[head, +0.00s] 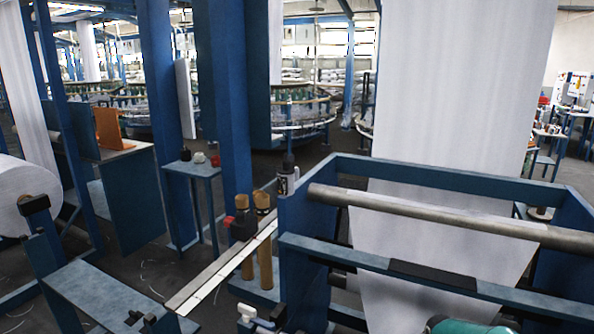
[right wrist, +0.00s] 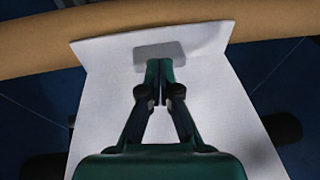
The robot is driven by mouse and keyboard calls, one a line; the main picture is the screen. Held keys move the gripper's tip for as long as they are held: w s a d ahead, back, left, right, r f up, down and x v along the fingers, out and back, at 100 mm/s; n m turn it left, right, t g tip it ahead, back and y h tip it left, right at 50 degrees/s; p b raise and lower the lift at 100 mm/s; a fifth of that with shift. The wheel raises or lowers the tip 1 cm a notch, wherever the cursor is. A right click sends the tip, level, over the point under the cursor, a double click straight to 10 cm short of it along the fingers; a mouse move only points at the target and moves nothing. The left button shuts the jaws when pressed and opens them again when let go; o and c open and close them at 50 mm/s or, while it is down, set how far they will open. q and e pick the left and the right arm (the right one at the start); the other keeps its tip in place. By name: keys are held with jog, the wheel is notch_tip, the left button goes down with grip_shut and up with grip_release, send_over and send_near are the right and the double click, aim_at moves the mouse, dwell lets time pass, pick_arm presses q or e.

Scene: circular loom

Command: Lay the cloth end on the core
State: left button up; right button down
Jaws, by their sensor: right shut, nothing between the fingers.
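The brown core (right wrist: 270,22) runs across the top of the right wrist view. The white cloth end (right wrist: 100,125) lies below it, and its wide top edge overlaps the core's lower side. I cannot tell how firmly it rests there. My right gripper (right wrist: 158,66) is shut and empty over the cloth, its fingertips at a small grey patch (right wrist: 160,55) near the core. In the head view the cloth (head: 455,90) hangs from above and passes down behind a grey roller (head: 440,218). My left gripper is not in view.
A blue frame (head: 425,175) surrounds the roller. A long metal strip (head: 222,268) juts out beside two upright brown tubes (head: 264,225). A small blue stand (head: 192,168) and a white roll (head: 22,190) are at the left. Floor shows between them.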

jog(key=shift+f, duration=0.25)
jog(key=shift+r, duration=0.2)
notch_tip(320, 180, up, 6)
jog(key=shift+f+p, duration=0.1)
jog(key=shift+p, duration=0.55)
dwell(0.5)
